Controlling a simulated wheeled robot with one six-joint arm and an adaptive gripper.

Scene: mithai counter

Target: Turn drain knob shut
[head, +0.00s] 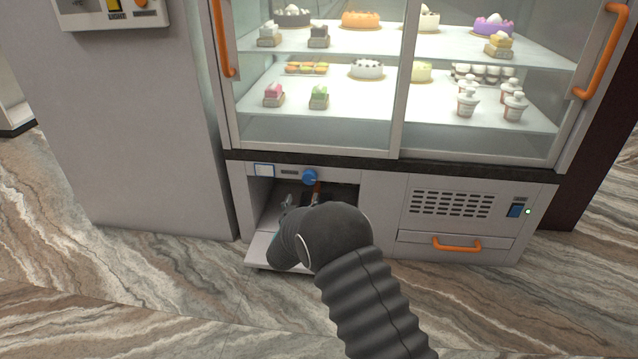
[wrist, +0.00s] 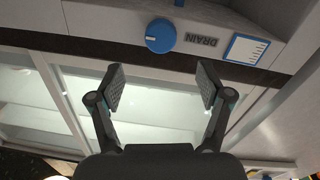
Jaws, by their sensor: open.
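The blue drain knob (head: 310,177) sits on the strip above the open lower compartment of the display case. In the wrist view the blue knob (wrist: 160,36) shows a white mark toward its left side, beside the upside-down word DRAIN (wrist: 201,40). My gripper (wrist: 161,84) is open and empty, its two fingers spread apart. In that view the knob lies beyond the fingertips, above the gap between them, and is not touched. In the head view my gripper (head: 286,202) is largely hidden by my dark arm, low in front of the compartment.
A white label with a blue border (head: 264,170) is left of the knob. The compartment's flap (head: 262,248) is folded down. A vent panel (head: 452,204) and an orange drawer handle (head: 457,244) are to the right. Glass doors with sweets stand above.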

